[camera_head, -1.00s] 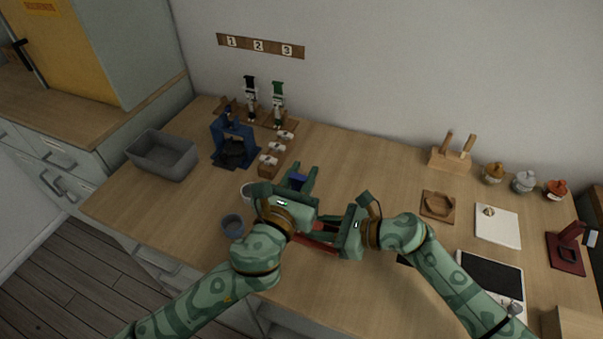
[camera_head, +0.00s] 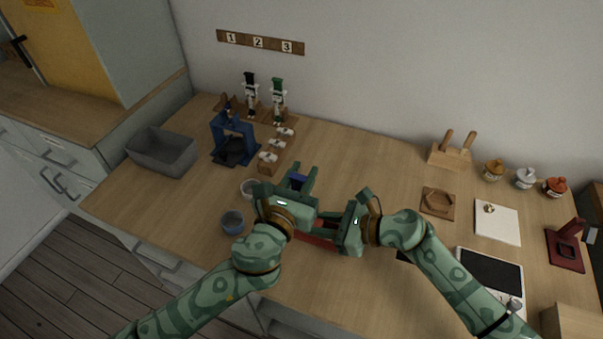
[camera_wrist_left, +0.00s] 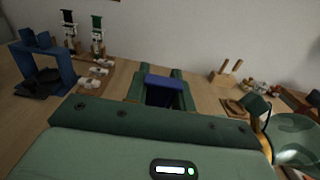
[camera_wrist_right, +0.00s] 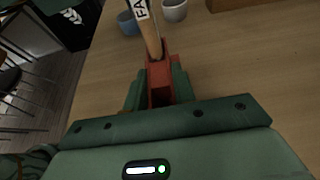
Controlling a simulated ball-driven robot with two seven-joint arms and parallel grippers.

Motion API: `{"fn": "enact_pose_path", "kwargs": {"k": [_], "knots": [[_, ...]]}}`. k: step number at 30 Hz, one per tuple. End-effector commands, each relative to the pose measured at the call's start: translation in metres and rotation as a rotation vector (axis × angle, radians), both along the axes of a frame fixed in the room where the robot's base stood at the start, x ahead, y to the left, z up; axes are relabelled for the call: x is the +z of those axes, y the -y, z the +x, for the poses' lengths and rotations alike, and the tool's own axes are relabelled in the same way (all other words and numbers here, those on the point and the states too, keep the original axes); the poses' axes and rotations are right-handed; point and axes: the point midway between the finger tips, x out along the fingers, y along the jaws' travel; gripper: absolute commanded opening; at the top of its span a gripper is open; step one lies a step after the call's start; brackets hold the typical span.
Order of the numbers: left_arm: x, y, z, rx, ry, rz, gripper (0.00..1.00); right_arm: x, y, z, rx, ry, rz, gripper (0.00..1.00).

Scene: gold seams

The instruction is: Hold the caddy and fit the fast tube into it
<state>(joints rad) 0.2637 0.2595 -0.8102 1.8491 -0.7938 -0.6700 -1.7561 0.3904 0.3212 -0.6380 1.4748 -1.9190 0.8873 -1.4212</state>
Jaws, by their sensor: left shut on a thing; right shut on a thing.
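My left gripper (camera_head: 299,180) is shut on a dark blue piece, which I take for the caddy (camera_wrist_left: 165,82). Only its upper part shows between the fingers in the left wrist view. My right gripper (camera_wrist_right: 160,88) is shut on a red, channel-like piece (camera_wrist_right: 160,72). A tan tube with a white label reading "FA" (camera_wrist_right: 147,22) extends from this red piece, and I take the two for the fast tube. In the head view the red part (camera_head: 318,239) shows low between the two grippers. The blue and red pieces are apart. The tan part is hidden there.
A white cup (camera_head: 248,189) and a grey-blue cup (camera_head: 232,222) stand left of my left gripper. A blue stand (camera_head: 235,140), a grey bin (camera_head: 162,151) and two figures are at the back left. A wooden coaster (camera_head: 437,203) lies right. The table's middle back is clear.

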Motion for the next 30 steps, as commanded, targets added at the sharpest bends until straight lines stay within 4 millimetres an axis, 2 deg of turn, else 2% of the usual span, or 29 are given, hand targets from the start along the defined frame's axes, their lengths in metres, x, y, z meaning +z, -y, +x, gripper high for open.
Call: {"fn": "enact_pose_path", "kwargs": {"k": [18, 30], "knots": [[-0.012, 0.0, 0.0, 0.0, 0.0, 0.0, 0.0, 0.0, 0.0, 0.0, 0.0, 0.0, 0.0, 0.02], [-0.012, 0.0, 0.0, 0.0, 0.0, 0.0, 0.0, 0.0, 0.0, 0.0, 0.0, 0.0, 0.001, 0.02]]}}
